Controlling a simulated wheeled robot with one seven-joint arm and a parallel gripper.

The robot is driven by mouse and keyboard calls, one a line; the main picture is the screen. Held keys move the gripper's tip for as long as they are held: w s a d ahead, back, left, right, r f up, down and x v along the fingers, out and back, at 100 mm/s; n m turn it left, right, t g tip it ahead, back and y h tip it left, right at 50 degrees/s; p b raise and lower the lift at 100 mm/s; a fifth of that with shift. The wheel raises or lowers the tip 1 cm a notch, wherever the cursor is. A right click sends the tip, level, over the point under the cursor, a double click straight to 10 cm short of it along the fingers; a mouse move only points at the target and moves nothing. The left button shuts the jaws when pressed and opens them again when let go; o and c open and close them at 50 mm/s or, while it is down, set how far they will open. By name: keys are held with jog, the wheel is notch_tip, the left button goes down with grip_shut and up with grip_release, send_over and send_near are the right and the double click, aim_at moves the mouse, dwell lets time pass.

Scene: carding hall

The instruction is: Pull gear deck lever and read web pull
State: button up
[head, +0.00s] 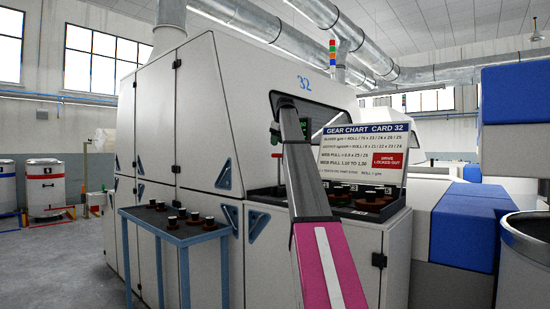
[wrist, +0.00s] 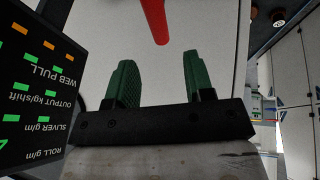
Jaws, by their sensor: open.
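My gripper (wrist: 157,65) is open and empty, its two green ridged fingers apart in the wrist view. A red lever (wrist: 154,20) comes down from the top edge, just beyond the fingertips and roughly between them; they look apart from it. A black readout panel (wrist: 35,85) is at the left, upside down, with rows for web pull, output, sliver and roll. Its lit orange and green digits are too small to read. In the head view my arm covers most of the gripper area. The gear deck (head: 377,212) holds several dark gears under the gear chart (head: 362,150).
A blue side table (head: 170,236) with several dark gears stands left of my arm, in front of the white card machine (head: 200,120). A red plate (head: 390,160) on the chart reads drive locked out. A metal can (head: 525,240) stands at right.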

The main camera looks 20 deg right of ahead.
aim_at(275, 156)
jog(key=x, duration=0.8)
jog(key=shift+f, duration=0.25)
jog(key=shift+c, duration=0.3)
jog(key=shift+a, duration=0.1)
grip_shut()
